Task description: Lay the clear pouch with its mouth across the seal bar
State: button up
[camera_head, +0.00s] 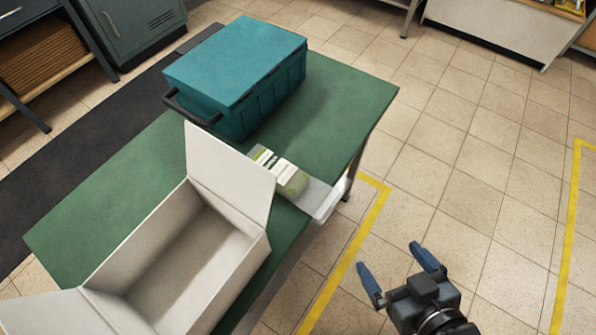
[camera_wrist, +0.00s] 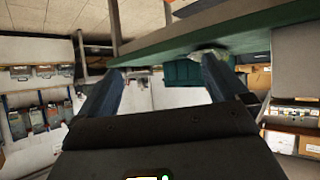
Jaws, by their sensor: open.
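A small greenish, partly see-through item (camera_head: 292,183), perhaps the clear pouch, lies at the right edge of the green table behind the open box's flap. White strips and a yellow-green piece lie beside it. A pale grey flat piece (camera_head: 322,202) juts out there past the table edge. I cannot make out which part is the seal bar, or where the pouch's mouth is. My gripper (camera_head: 390,257) is open and empty, over the floor to the right of the table. Its two blue fingers also show spread apart in the wrist view (camera_wrist: 162,66).
The green table (camera_head: 335,110) carries a teal lidded crate (camera_head: 215,70) with a dark handle and a large open carton (camera_head: 232,262). The carton's raised flap hides part of the small items. Tiled floor with yellow lines lies clear to the right.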

jog(key=w+a+f+n+g+y, duration=0.1)
jog(key=w+a+n+g+y, duration=0.15)
jog(key=w+a, duration=0.65)
jog(key=n+g+y, duration=0.2)
jog(key=n+g, duration=0.1)
jog(key=n, duration=0.2)
send_near(285, 174)
jog(key=shift+w+a+f+m, duration=0.25)
jog(key=shift+w+a+f, duration=0.55)
jog(key=shift+w+a, duration=0.3)
jog(key=x, duration=0.2)
jog(key=shift+a+f, duration=0.15)
jog(key=shift+f, duration=0.1)
jog(key=x, duration=0.5)
jog(key=shift+s+d+f, duration=0.2)
jog(key=shift+s+f, duration=0.05)
